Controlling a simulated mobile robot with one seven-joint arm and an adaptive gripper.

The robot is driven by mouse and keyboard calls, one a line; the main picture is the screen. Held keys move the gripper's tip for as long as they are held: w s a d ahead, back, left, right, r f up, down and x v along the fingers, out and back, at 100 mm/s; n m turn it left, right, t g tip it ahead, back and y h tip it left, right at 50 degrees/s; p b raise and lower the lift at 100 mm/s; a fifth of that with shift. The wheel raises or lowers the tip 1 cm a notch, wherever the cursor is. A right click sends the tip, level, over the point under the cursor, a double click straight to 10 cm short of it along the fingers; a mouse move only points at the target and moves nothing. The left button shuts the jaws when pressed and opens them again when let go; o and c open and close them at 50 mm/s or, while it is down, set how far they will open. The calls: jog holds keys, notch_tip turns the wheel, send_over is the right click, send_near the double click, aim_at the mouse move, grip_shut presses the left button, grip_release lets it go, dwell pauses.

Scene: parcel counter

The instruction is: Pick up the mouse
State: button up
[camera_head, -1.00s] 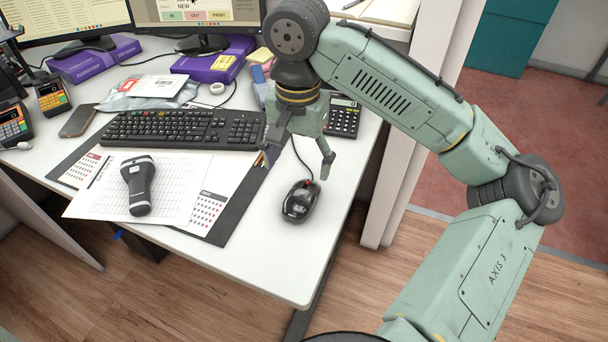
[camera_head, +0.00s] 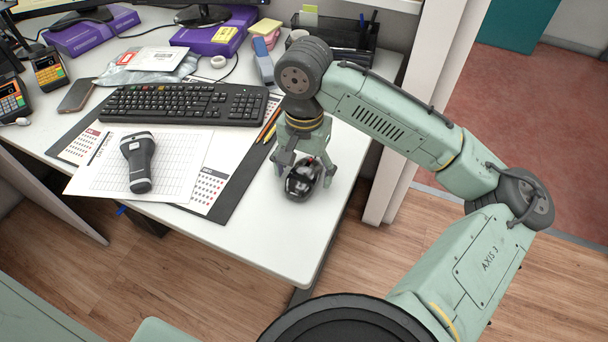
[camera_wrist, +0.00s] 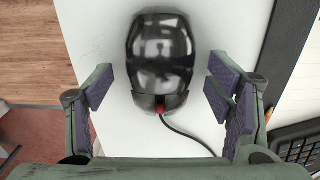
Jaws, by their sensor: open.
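The mouse (camera_head: 303,181) is black and glossy, with a red piece at its cable end, and sits near the right end of the white desk. My gripper (camera_head: 304,178) is right over it, with its fingers on either side. In the wrist view the mouse (camera_wrist: 161,58) lies ahead of and between the two open finger pads (camera_wrist: 163,92). A gap shows on each side, so neither pad touches it. The mouse's cable (camera_wrist: 190,135) runs back toward the right-hand pad.
A black keyboard (camera_head: 185,104), a dark desk mat (camera_head: 238,187) with papers and a handheld scanner (camera_head: 138,162) lie left of the mouse. Pencils (camera_head: 270,127) lie close behind it. Bare desk (camera_head: 270,235) is in front. A white partition (camera_head: 398,150) stands at the right.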

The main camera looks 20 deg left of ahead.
jog(key=shift+f, duration=0.25)
jog(key=shift+c, duration=0.5)
jog(key=c, duration=1.2)
